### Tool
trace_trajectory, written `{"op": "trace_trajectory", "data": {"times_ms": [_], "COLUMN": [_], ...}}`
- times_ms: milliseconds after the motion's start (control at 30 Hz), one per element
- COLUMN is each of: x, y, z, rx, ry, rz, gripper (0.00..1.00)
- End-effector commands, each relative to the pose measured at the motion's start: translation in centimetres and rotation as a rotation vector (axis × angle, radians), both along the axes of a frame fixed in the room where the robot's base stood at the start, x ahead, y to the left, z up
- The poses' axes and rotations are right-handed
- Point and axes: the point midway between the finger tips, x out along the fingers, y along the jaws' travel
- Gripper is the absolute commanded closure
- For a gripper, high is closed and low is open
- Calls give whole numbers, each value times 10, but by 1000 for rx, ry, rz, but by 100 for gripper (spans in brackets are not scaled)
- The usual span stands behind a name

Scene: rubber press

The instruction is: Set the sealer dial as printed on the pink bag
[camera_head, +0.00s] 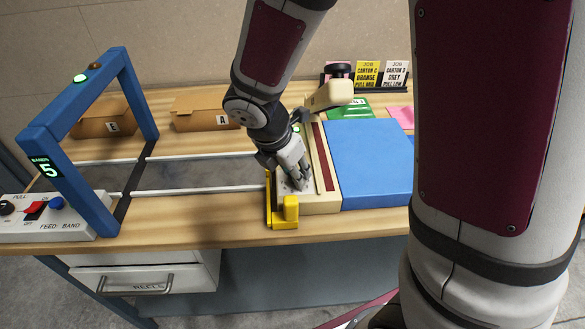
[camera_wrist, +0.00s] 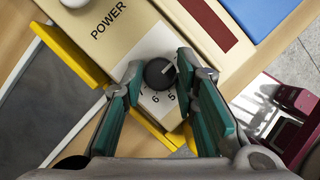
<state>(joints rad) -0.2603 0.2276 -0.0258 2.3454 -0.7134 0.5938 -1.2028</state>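The sealer is a cream box (camera_head: 327,206) with a dark red strip, beside a blue slab. Its black dial (camera_wrist: 160,73) sits on a white scale where 5, 6 and 7 can be read; the other marks are hidden. A pale pointer line on the dial points to the upper right. My gripper (camera_wrist: 160,67) has one finger on each side of the dial, very close to it; I cannot tell whether they touch. In the head view, my gripper (camera_head: 297,185) covers the dial. A flat pink piece (camera_head: 400,117), perhaps the pink bag, lies behind the blue slab, partly hidden; no print is readable.
Yellow brackets (camera_head: 284,212) stand at the sealer's front left corner. The blue slab (camera_head: 368,160) is on its right. A blue arch (camera_head: 62,165) showing 5 and a switch box (camera_head: 45,217) stand at left. Cartons E (camera_head: 103,118) and A (camera_head: 204,113) and job cards (camera_head: 367,74) are behind.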

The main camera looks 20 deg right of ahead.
Motion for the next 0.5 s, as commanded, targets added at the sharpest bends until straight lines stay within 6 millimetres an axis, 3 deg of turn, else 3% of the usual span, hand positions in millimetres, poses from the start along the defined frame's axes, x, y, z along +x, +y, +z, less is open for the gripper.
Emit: {"op": "trace_trajectory", "data": {"times_ms": [500], "x": [0], "y": [0], "z": [0], "rx": [-2], "ry": [1], "rz": [-126], "gripper": [100]}}
